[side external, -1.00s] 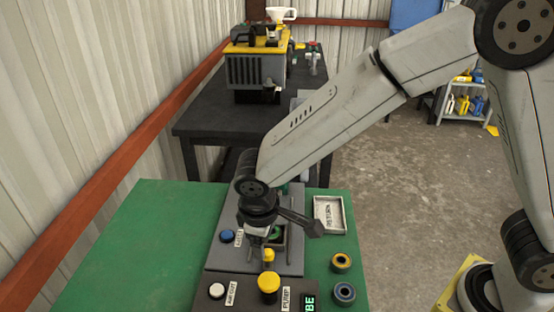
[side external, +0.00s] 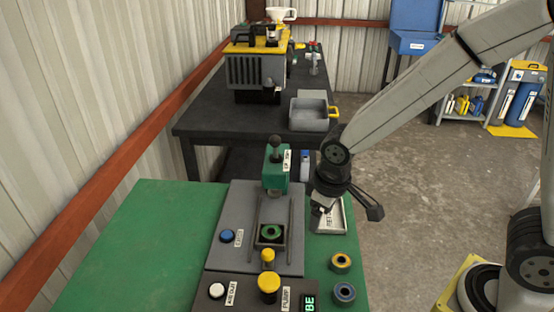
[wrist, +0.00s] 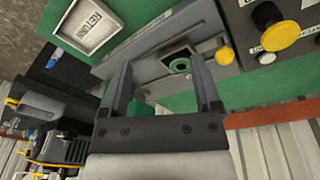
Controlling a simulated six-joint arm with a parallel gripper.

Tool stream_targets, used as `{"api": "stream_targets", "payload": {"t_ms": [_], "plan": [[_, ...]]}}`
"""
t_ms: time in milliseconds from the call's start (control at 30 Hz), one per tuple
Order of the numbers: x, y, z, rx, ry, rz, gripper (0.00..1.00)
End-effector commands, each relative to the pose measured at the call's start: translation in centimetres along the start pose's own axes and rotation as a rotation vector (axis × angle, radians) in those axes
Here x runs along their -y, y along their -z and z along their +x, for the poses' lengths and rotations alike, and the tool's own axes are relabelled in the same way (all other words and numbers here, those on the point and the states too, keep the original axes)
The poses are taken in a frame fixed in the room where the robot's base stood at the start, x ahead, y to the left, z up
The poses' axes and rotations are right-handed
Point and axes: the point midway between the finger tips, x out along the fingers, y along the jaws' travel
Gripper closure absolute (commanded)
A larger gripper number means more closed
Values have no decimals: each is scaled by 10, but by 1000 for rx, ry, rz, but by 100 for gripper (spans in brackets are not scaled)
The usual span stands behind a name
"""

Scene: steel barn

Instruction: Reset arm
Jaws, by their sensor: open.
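My gripper (side external: 322,208) is in the side external view, over the labelled tray (side external: 334,222) at the right of the green bench, and covers part of it. In the wrist view its two fingers (wrist: 166,92) stand apart with nothing held between them. The grey fixture (side external: 286,258) on the bench holds a green ring (side external: 271,232) in a square recess. The ring also shows in the wrist view (wrist: 180,66), beyond the fingers. A green head with a black knob (side external: 276,168) stands behind the ring.
A control panel with a yellow button (side external: 268,283) and a white button (side external: 216,290) is at the front. A dark table (side external: 210,110) with a grey bin (side external: 312,112) stands behind.

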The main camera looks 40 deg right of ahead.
Motion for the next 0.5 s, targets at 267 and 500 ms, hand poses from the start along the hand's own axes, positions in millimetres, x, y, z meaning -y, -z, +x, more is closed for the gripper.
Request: {"api": "stream_targets", "payload": {"t_ms": [267,500], "plan": [[-48,-55,-3,-75,16,215,19],[-57,-70,-3,-96,15,271,19]]}}
